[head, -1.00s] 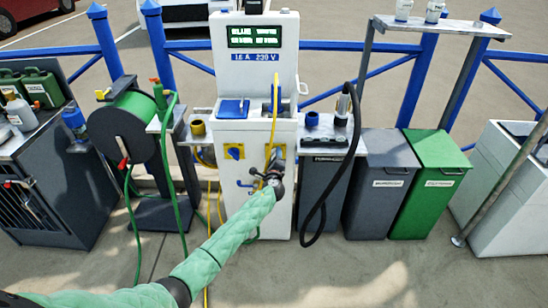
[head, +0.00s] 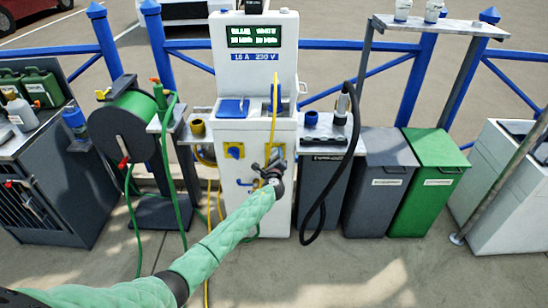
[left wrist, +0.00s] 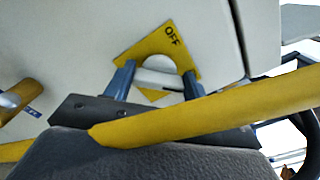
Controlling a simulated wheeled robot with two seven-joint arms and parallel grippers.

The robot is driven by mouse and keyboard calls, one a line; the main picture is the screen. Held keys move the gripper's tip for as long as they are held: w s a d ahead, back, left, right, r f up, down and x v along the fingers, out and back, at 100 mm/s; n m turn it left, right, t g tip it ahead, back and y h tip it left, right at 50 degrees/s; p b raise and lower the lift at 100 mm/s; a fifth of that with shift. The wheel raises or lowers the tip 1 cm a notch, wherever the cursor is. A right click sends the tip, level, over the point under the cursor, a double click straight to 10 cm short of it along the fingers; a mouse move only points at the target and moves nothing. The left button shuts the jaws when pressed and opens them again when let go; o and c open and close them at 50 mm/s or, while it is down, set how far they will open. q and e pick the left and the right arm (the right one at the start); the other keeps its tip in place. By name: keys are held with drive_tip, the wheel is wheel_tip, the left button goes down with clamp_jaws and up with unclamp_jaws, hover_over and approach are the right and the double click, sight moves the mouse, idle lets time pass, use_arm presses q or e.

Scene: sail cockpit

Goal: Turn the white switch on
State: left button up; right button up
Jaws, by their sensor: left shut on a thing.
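The white switch (left wrist: 157,79) is a round knob on a yellow plate (left wrist: 140,52) marked OFF, on the front of the white pedestal (head: 232,195). In the left wrist view, the blue-grey fingers of my left gripper (left wrist: 156,84) stand on both sides of the knob and are shut on it. In the head view my left gripper (head: 274,160) is at the right of the pedestal's front and hides the white switch. How far the knob is turned is hard to tell. My right gripper is out of view.
A yellow cable (left wrist: 200,112) hangs from the pedestal and crosses close in front of my left gripper. A blue switch (head: 235,151) on a yellow plate is to the left. A black hose (head: 322,205) hangs at the right by grey and green bins (head: 425,190). A green hose reel (head: 122,128) stands left.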

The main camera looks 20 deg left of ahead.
use_arm(q)
drive_tip(key=o, duration=1)
drive_tip(key=shift+f, duration=0.1)
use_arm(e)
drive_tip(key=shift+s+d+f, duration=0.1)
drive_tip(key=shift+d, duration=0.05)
use_arm(q)
drive_tip(key=shift+s, duration=0.15)
drive_tip(key=v, duration=0.7)
drive_tip(key=shift+s+d+b, duration=0.2)
drive_tip(key=shift+s+b, duration=0.1)
drive_tip(key=shift+b, duration=0.1)
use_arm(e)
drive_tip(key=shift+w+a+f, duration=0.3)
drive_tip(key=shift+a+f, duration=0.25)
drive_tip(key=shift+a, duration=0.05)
